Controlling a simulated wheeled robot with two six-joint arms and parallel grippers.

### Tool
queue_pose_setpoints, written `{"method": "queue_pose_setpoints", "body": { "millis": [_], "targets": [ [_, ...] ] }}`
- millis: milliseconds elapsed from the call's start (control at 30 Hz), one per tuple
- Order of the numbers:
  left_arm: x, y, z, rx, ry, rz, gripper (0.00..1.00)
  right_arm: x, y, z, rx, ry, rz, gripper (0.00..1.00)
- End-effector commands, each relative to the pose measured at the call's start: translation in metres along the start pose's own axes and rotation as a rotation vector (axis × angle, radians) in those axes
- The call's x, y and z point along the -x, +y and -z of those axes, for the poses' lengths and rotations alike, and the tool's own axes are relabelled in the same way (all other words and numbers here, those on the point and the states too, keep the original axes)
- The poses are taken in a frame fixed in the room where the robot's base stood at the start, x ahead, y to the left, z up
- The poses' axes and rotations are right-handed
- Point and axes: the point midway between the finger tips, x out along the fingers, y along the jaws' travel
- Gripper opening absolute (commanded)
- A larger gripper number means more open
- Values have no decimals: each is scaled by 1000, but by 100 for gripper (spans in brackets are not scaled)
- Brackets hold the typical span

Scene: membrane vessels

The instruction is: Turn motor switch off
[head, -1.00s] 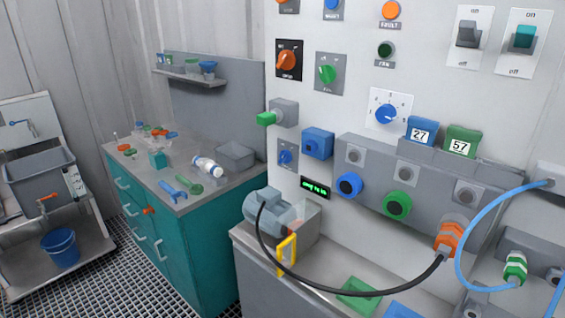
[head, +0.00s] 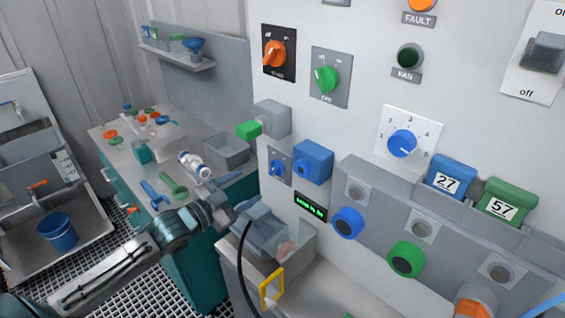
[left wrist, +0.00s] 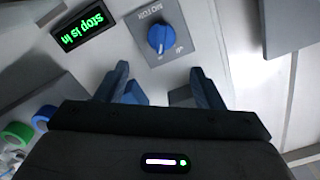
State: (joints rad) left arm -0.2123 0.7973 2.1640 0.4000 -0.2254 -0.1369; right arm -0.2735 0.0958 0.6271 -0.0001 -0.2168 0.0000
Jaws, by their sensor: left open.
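The motor switch is a blue rotary knob (head: 277,168) on a small grey plate, low on the white panel. In the left wrist view the knob (left wrist: 161,39) sits on its plate, with upside-down MOTOR lettering. A light mark shows on the knob; I cannot read its setting clearly. My left gripper (head: 228,203) is in front of the panel, below and left of the switch. In the left wrist view its two fingers (left wrist: 159,75) are open and empty, with the knob beyond the gap and apart from them. My right gripper is out of view.
A blue box (head: 313,162) and a grey block with a green end (head: 271,118) project from the panel near the switch. A lit green display (head: 311,207) sits below. The grey-blue motor (head: 262,228) stands under the gripper. The teal bench (head: 196,262) is left.

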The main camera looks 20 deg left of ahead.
Motion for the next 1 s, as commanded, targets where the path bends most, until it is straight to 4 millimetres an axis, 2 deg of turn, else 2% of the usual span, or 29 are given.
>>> {"method": "queue_pose_setpoints", "body": {
  "millis": [100,300,367,467,733,1000],
  "targets": [
    [-7,0,-2,2,2,6,62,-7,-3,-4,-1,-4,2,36],
    [-28,2,-2,4,7,2,62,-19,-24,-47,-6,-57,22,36],
    [-37,0,0,5,3,7,62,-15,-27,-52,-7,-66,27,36],
    [-52,0,0,7,5,5,62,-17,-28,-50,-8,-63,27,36],
    [-88,-1,2,5,2,3,62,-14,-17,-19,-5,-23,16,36],
    [-105,0,0,3,0,1,62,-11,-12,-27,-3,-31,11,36]
  ]
}}
